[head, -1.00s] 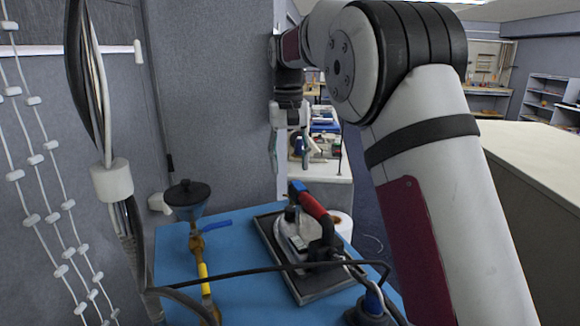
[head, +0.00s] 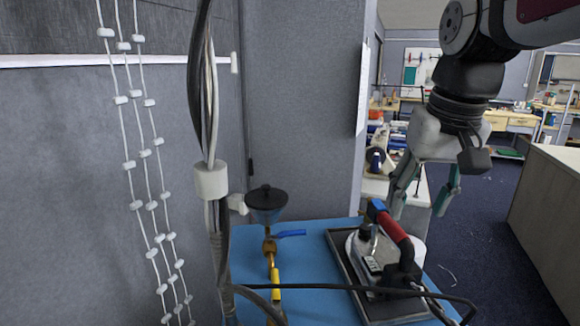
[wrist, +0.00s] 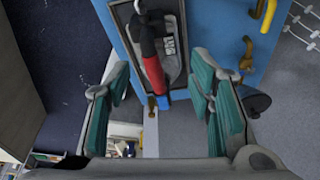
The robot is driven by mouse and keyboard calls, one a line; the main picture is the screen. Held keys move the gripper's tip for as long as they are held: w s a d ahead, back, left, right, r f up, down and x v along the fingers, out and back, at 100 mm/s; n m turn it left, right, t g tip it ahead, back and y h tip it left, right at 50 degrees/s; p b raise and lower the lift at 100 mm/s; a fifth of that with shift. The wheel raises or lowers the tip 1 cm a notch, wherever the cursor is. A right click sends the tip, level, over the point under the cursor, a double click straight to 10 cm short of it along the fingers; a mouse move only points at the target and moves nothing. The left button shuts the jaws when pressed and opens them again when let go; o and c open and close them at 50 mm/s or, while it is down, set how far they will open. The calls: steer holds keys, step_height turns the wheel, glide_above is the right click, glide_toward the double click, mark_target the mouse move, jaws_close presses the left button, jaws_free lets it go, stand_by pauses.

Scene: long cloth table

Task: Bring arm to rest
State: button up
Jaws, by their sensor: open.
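My gripper (head: 424,198) hangs on the right of the head view, fingers pointing down, open with nothing between them. In the head view it appears above and behind the iron (head: 382,250), which has a red and blue handle and sits in a dark tray (head: 340,252) on the blue table (head: 250,245). In the wrist view my open gripper (wrist: 158,95) shows two teal-padded fingers spread wide, with the iron (wrist: 170,62) visible beyond and between them. The gripper is apart from the iron.
A funnel (head: 266,200) on a brass pipe with a yellow grip stands left of the tray. A cable bundle (head: 210,180) hangs in front. A grey partition (head: 300,120) stands behind the table. A cabinet (head: 548,205) is at right, with open floor (head: 478,235) between.

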steer(key=s+f+t, duration=0.1)
steer(key=s+f, duration=0.3)
steer(key=s, duration=0.3)
steer(key=s+f+n+t, duration=0.1)
steer(key=s+f, duration=0.3)
steer(key=s, duration=0.4)
steer(key=shift+s+a, duration=0.15)
